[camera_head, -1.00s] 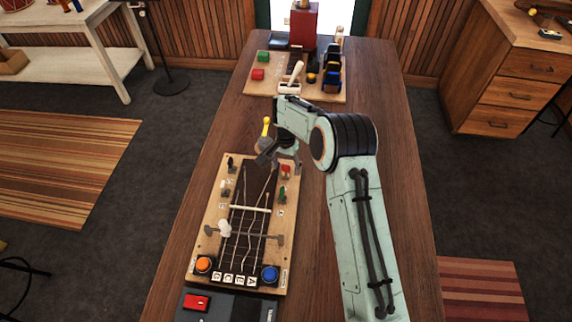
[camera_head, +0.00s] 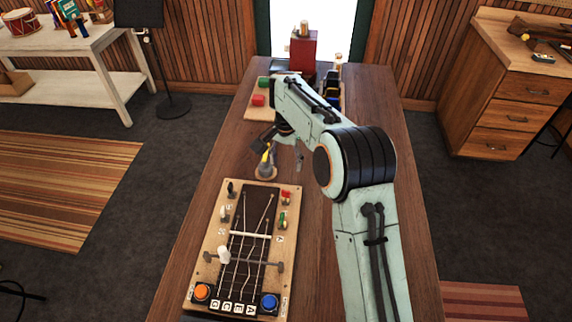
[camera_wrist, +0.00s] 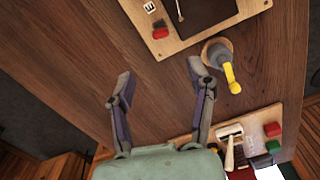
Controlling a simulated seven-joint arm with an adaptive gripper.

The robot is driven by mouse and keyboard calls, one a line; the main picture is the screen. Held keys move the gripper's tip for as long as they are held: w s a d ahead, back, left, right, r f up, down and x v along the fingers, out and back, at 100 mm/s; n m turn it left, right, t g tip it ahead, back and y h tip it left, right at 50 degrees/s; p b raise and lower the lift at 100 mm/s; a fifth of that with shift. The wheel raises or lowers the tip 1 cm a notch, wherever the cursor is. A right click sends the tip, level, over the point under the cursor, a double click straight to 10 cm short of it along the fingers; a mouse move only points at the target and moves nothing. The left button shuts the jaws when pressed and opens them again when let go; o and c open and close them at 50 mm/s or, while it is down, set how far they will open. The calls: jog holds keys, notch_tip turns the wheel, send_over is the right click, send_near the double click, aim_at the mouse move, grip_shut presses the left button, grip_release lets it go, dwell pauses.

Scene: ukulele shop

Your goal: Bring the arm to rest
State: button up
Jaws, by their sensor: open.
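My gripper (camera_wrist: 160,78) is open and empty in the wrist view, its two fingers spread above bare wooden tabletop. In the head view my arm reaches toward the back of the table, and its own links partly hide the gripper. The ukulele-style board (camera_head: 195,262), with strings, pegs, an orange button (camera_head: 202,292) and a blue button (camera_head: 269,302), lies in front of the gripper, apart from it. A yellow-handled tool in a round holder (camera_head: 265,172) stands just behind the board; it also shows right of the fingers in the wrist view (camera_wrist: 229,75).
A second board (camera_head: 262,115) with red and green blocks lies at the far end, partly hidden by my arm. A red box (camera_head: 303,52) stands behind it. The wooden table (camera_head: 180,235) is bare left of the board. A drawer cabinet (camera_head: 500,100) stands at the right.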

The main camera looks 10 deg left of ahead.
dwell(0.3)
jog(key=d+r+m+t, duration=0.1)
jog(key=d+r+t, duration=0.35)
jog(key=r, duration=0.85)
jog(key=s+d+r+g, duration=0.1)
jog(key=s+d+r, duration=0.5)
jog(key=s+d, duration=0.55)
jog(key=s, duration=0.7)
jog(key=s+a+f+n+g, duration=0.1)
jog(key=s+f+n+g, duration=0.2)
jog(key=s+f, duration=0.7)
jog(key=s+n, duration=0.2)
jog(key=s, duration=0.3)
jog(key=shift+f+g+y, duration=0.35)
jog(key=shift+y, duration=0.05)
jog(key=shift+w, duration=0.1)
